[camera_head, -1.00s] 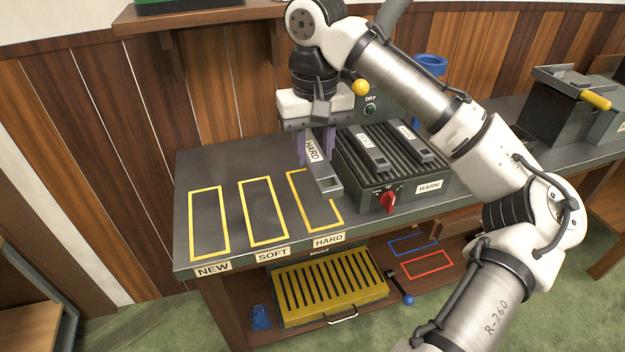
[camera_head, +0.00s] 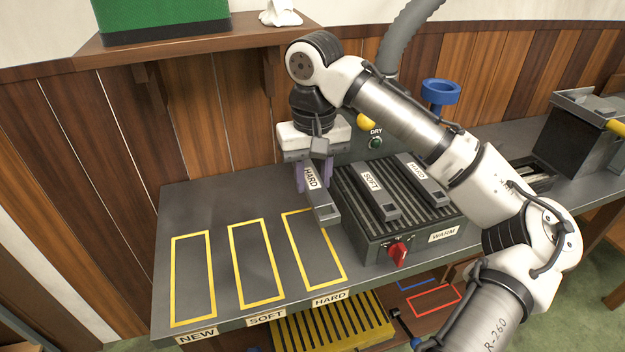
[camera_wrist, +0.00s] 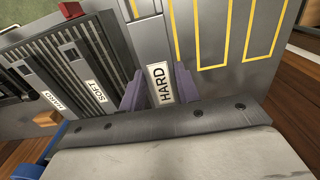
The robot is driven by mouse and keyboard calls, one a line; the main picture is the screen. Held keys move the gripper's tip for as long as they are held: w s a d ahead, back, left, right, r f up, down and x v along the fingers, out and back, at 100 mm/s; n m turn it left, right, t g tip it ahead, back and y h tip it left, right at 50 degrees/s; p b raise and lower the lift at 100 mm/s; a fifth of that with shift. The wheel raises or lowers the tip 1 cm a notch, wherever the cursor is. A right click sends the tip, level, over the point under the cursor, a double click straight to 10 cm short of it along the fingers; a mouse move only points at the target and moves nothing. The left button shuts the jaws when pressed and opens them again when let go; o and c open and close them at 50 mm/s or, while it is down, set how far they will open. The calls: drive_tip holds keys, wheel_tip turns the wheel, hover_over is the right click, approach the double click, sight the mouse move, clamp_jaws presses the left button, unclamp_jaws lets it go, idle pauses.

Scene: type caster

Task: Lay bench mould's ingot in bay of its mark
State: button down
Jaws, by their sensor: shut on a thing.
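My gripper (camera_head: 313,179) is shut on a grey mould marked HARD (camera_head: 325,211), held at the far end of the HARD bay and close to the warmer's left side. In the wrist view the purple fingers (camera_wrist: 160,90) clasp the mould on both sides of its HARD label (camera_wrist: 160,84). I cannot tell whether it touches the bench. The yellow-outlined bays marked NEW (camera_head: 193,280), SOFT (camera_head: 256,265) and HARD (camera_head: 316,255) show nothing lying in them. No loose ingot is clearly seen.
A ribbed warmer (camera_head: 400,215) with a red knob (camera_head: 398,252) stands right of the bays. It bears a SOFT mould (camera_head: 378,195) and another labelled mould (camera_head: 425,182). A yellow slotted tray (camera_head: 335,330) lies on the shelf below. The bench's left part is clear.

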sight(314, 182)
wheel_tip(314, 182, down, 16)
drive_tip(key=shift+r, duration=0.1)
idle(0.5)
drive_tip(key=c, duration=1)
unclamp_jaws()
drive_tip(key=shift+f, duration=0.2)
wheel_tip(314, 182, up, 12)
drive_tip(key=shift+r, duration=0.1)
